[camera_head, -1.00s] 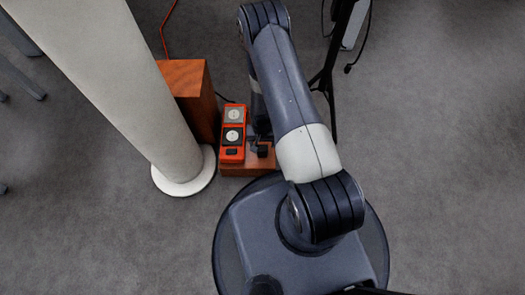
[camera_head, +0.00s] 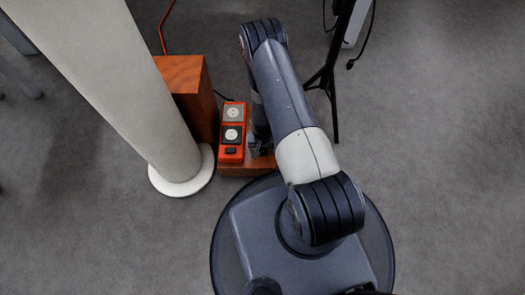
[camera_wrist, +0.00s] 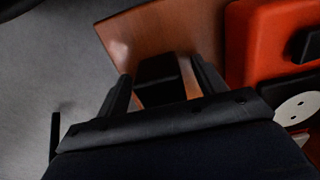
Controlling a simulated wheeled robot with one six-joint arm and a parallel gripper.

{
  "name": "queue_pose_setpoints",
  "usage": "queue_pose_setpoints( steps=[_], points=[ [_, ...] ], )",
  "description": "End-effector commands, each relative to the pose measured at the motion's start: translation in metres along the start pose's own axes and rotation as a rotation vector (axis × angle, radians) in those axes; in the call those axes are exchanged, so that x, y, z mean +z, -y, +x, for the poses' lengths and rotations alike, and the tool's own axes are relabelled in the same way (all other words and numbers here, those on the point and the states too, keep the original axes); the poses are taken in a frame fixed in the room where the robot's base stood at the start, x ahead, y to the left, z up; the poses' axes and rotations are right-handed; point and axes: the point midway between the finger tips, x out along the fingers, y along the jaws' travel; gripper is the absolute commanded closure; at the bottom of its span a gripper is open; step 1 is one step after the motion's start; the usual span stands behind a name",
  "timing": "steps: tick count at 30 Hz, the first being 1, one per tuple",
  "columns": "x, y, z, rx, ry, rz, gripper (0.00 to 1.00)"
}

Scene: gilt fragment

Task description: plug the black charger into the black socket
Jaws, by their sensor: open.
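The black charger (camera_wrist: 158,80) stands on a low wooden block (camera_head: 240,169); the wrist view shows it between the fingers of my gripper (camera_wrist: 160,76). The fingers are open, one on each side of it; I cannot tell whether either touches it. In the head view my gripper (camera_head: 256,150) is low over the block and hides most or all of the charger. An orange power strip (camera_head: 241,142) lies just left of it. The black socket (camera_head: 231,136), with a pale round face, is its nearer one. It shows partly in the wrist view (camera_wrist: 296,108).
The strip also has a grey socket (camera_head: 233,113) farther off and a black switch (camera_head: 231,151) at its near end. A pale column (camera_head: 150,100) and a taller wooden box (camera_head: 186,78) stand to the left. A black stand (camera_head: 333,90) is at the right.

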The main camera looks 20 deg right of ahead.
Motion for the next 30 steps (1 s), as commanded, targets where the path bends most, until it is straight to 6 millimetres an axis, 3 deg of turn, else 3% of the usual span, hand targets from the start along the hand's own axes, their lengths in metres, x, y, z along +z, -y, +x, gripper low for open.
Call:
queue_pose_setpoints(
  steps=[10,27,30],
  points=[
    [-0.0006,0.0004,0.0024,-0.001,-0.002,0.000,0.34],
    [-0.0005,0.0004,0.0024,-0.001,-0.001,0.000,0.79],
    [-0.0006,0.0004,0.0023,-0.001,-0.001,0.000,0.79]
  ],
)
